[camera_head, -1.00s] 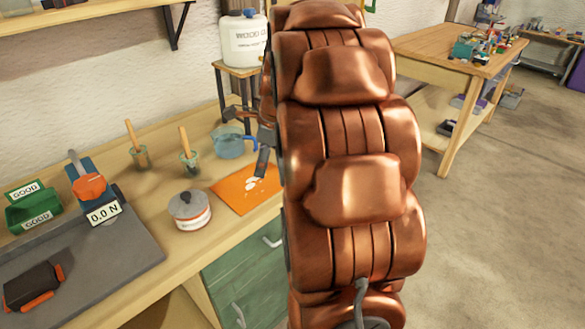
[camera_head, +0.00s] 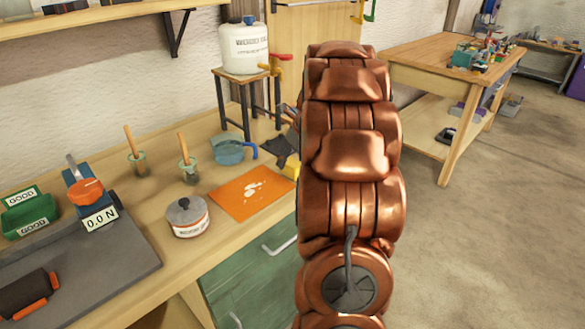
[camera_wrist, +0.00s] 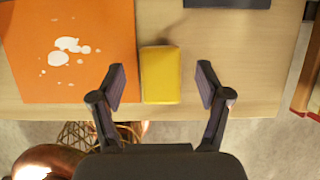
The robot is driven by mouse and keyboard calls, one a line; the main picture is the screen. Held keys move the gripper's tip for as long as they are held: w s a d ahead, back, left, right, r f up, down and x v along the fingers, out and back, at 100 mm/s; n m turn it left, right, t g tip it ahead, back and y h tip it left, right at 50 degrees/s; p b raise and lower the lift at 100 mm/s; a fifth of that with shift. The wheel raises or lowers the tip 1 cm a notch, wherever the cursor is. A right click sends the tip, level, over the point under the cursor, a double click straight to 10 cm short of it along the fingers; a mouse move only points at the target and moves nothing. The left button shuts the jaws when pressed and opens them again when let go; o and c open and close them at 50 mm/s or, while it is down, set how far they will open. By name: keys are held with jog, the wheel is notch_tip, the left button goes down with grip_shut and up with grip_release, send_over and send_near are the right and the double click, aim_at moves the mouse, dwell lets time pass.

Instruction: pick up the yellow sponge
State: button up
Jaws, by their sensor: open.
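The yellow sponge (camera_wrist: 160,75) lies on the wooden bench top, close to its front edge, in the wrist view. It sits right beside the orange mat. My gripper (camera_wrist: 161,80) is open above it, with one dark finger to each side of the sponge and nothing held. I cannot tell the height of the fingers over the bench. In the head view a small yellow part of the sponge (camera_head: 291,171) shows at the edge of my arm, which hides the rest. My gripper (camera_head: 283,148) is partly hidden there too.
The orange mat (camera_head: 247,204) with white spots lies left of the sponge. A stool with a white container (camera_head: 244,47) stands behind.

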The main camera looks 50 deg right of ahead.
aim_at(291, 161)
jog(key=shift+x, duration=1.55)
jog(key=c, duration=1)
jog(key=shift+c, duration=0.2)
jog(key=shift+d+r, duration=0.1)
jog(key=shift+r, duration=1.6)
jog(key=shift+s+a+r, duration=0.1)
jog(key=shift+s+a, duration=0.1)
jog(key=s+a+r+b, duration=0.1)
jog(key=s+a+b, duration=0.1)
jog(key=s+a, duration=0.9)
jog(key=shift+r, duration=0.25)
